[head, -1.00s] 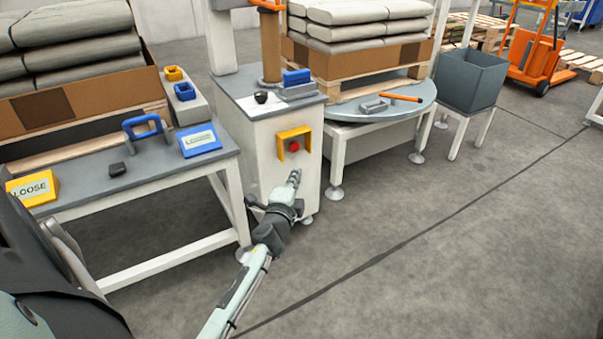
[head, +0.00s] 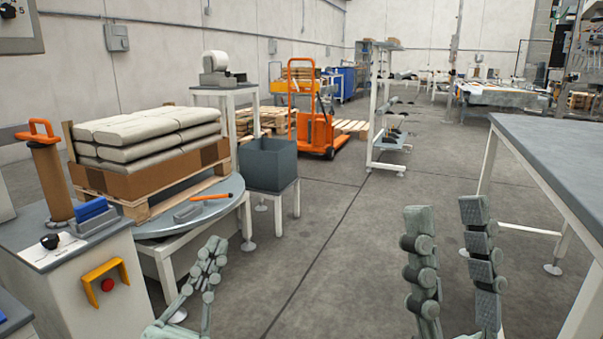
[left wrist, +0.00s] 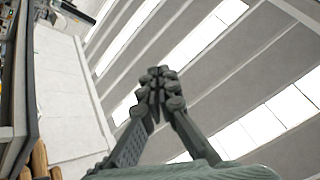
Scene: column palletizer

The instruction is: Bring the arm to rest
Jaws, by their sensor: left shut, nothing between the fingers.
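My left gripper (head: 214,246) points upward in the lower left of the head view, in front of the round table. Its fingers are together with nothing between them. In the left wrist view the same gripper (left wrist: 160,78) shows its fingertips meeting, with only the ceiling behind. My right gripper (head: 447,212) is at the lower right of the head view, fingers upright and clearly apart, with nothing between them.
A round table (head: 222,206) bears a pallet of sacks (head: 150,135). A white cabinet (head: 60,275) with a red button stands left. A grey bin (head: 268,165) stands behind the round table. A grey-topped table (head: 560,160) is at right. The floor between is clear.

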